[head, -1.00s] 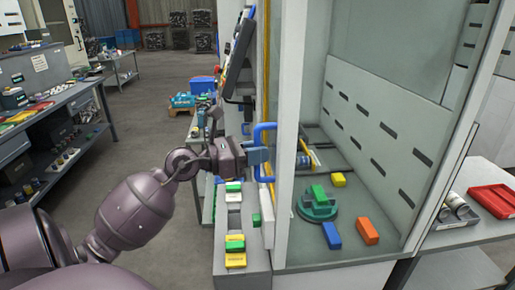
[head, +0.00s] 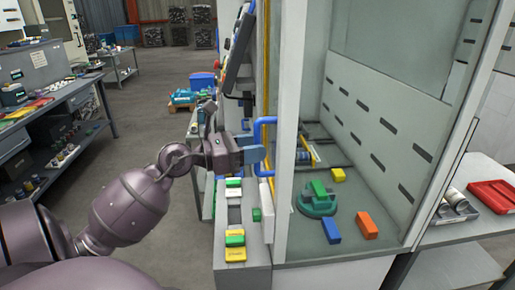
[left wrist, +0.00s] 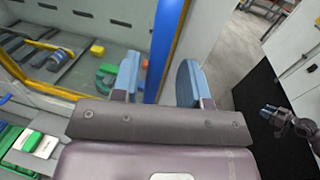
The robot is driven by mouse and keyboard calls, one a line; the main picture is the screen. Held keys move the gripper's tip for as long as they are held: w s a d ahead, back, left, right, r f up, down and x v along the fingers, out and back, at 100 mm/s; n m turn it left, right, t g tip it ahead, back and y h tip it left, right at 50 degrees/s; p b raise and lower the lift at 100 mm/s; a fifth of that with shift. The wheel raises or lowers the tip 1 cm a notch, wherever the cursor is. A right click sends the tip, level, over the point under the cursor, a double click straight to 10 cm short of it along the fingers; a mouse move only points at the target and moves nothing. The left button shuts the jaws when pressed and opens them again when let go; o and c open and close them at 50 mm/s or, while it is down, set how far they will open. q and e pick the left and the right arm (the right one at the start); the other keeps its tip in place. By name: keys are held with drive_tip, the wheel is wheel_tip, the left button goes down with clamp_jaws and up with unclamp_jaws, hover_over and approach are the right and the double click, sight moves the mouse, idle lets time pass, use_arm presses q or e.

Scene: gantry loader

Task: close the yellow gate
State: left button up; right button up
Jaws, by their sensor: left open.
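The yellow gate (head: 267,75) shows almost edge-on in the head view, as a thin upright strip beside the white post. Its blue handle (head: 258,131) stands out to the left. The yellow frame (left wrist: 184,30) and the blue handle bar (left wrist: 165,45) also show in the left wrist view. My left gripper (head: 253,155) is open at the handle; in the left wrist view the bar passes between its fingers (left wrist: 160,85). I cannot tell whether they touch it. My right gripper (left wrist: 267,111) seems to show at the right of that view, its opening unclear.
Inside the enclosure are a green fixture (head: 317,205) and orange (head: 367,228), blue (head: 331,231) and yellow (head: 338,175) blocks. A grey ledge (head: 240,278) with several coloured blocks lies below my left gripper.

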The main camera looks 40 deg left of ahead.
use_arm(q)
drive_tip(key=b+v, duration=0.2)
drive_tip(key=v, duration=0.7)
drive_tip(key=shift+s+a, duration=0.2)
drive_tip(key=shift+s, duration=0.05)
